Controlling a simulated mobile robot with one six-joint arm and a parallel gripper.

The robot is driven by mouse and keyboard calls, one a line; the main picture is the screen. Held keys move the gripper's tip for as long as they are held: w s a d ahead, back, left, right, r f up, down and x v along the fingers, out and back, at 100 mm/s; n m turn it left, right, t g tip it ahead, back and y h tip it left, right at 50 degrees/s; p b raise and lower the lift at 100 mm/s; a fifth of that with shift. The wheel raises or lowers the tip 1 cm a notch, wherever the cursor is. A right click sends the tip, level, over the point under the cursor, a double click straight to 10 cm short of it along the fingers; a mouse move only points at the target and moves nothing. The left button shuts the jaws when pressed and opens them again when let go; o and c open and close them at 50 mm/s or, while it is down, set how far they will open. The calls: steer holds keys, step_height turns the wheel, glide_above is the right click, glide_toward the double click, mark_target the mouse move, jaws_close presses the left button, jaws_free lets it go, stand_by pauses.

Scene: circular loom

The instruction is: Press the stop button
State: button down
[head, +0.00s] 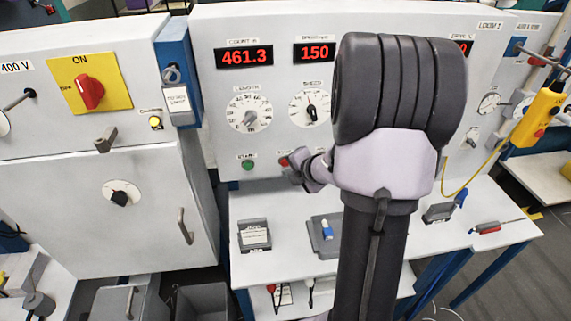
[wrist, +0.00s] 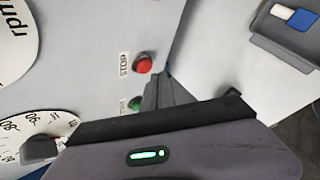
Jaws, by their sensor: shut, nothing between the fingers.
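The red stop button (head: 284,162) is on the lower front of the white loom panel (head: 215,110), right of the green start button (head: 248,165). In the wrist view the red button (wrist: 144,63) shows whole beside its STOP label (wrist: 124,64). The green button (wrist: 135,103) is partly hidden there behind my gripper. My gripper (wrist: 163,86) is shut and empty, its tips close to the red button in the picture. I see no clear contact. In the head view my gripper (head: 295,168) is beside the red button, and my arm hides part of the panel.
Dials (head: 250,112) and red number displays (head: 244,56) are above the buttons. A white table (head: 280,205) below holds small grey trays (head: 254,236). A grey cabinet with a red ON switch (head: 90,92) stands left. A yellow pendant (head: 540,115) hangs right.

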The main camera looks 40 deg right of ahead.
steer(key=shift+w, duration=0.15)
steer(key=shift+w+d, duration=0.2)
steer(key=shift+w, duration=0.05)
steer(key=shift+w+d, duration=0.25)
steer(key=shift+w, duration=0.1)
stand_by(0.9)
steer(key=shift+s+a, duration=0.45)
steer(key=shift+s, duration=0.3)
steer(key=s+a, duration=0.1)
steer(key=s+b, duration=0.1)
steer(key=s, duration=0.1)
steer(key=s+a, duration=0.1)
steer(key=shift+s+a+b, duration=0.15)
steer(key=shift+a+b, duration=0.15)
steer(key=shift+b, duration=0.05)
